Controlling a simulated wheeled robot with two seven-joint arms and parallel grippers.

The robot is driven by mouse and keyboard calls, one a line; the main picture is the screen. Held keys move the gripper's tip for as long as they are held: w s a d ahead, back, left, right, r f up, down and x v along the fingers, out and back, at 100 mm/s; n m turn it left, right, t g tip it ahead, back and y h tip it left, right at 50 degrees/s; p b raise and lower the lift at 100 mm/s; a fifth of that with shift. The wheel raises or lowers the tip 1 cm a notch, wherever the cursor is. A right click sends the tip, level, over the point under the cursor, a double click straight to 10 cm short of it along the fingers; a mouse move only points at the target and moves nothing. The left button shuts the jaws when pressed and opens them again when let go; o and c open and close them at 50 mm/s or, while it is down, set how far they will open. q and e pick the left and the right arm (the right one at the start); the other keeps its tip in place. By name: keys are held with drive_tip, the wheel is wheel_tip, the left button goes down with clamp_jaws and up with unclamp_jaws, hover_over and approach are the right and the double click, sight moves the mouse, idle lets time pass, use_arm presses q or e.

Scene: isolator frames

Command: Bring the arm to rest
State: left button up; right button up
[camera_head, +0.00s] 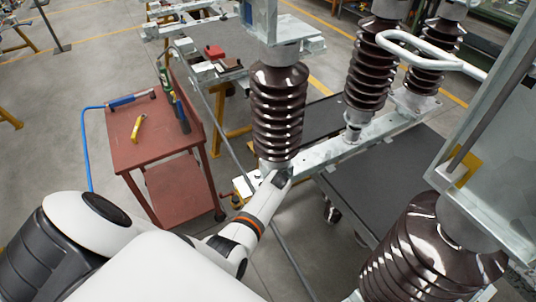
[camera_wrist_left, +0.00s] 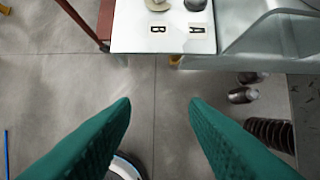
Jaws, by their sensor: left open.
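My left arm (camera_head: 240,235) comes in from the lower left in the head view and reaches toward the base of the nearest tall brown ribbed insulator (camera_head: 278,110). Its gripper is not clear there. In the left wrist view my left gripper (camera_wrist_left: 160,105) shows two green fingers, spread apart with only bare floor between them. It is empty. Beyond the fingertips is a white panel (camera_wrist_left: 130,40) marked B and A, with a pale knob (camera_wrist_left: 157,5) and a dark knob (camera_wrist_left: 195,5). My right gripper is in neither view.
A red cart (camera_head: 150,150) with a yellow tool (camera_head: 138,128) and bottles stands left of the arm. A grey steel frame (camera_head: 375,135) bears more insulators. A large insulator (camera_head: 425,255) stands at lower right. Bare floor (camera_head: 50,130) lies at the far left.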

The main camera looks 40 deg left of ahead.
use_arm(q)
drive_tip(key=shift+a+f, duration=0.1)
drive_tip(key=shift+a, duration=0.1)
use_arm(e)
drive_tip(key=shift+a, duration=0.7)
use_arm(q)
drive_tip(key=s+d+f+m+h+b, duration=0.1)
drive_tip(key=s+d+f+m+b, duration=0.15)
drive_tip(key=s+f, duration=0.35)
drive_tip(key=s+d+f+m+b, duration=0.2)
drive_tip(key=s+f+m, duration=0.15)
drive_tip(key=f, duration=0.55)
drive_tip(key=s+d+f+m+h+b, duration=0.1)
drive_tip(key=s+d+f+m+b, duration=0.1)
drive_tip(key=s+f, duration=0.4)
drive_tip(key=s+d+f+m+h+b, duration=0.1)
drive_tip(key=s+f, duration=0.5)
drive_tip(key=s, duration=1)
drive_tip(key=s+d+f+m+h+b, duration=0.1)
drive_tip(key=s+d+f+m+b, duration=0.2)
drive_tip(key=s, duration=0.8)
wheel_tip(320, 180, down, 4)
drive_tip(key=d+m, duration=0.2)
drive_tip(key=m, duration=0.2)
drive_tip(key=shift+s+d+r+g+b, duration=0.2)
drive_tip(key=shift+s+d+g+b, duration=0.15)
drive_tip(key=shift+g+b, duration=0.05)
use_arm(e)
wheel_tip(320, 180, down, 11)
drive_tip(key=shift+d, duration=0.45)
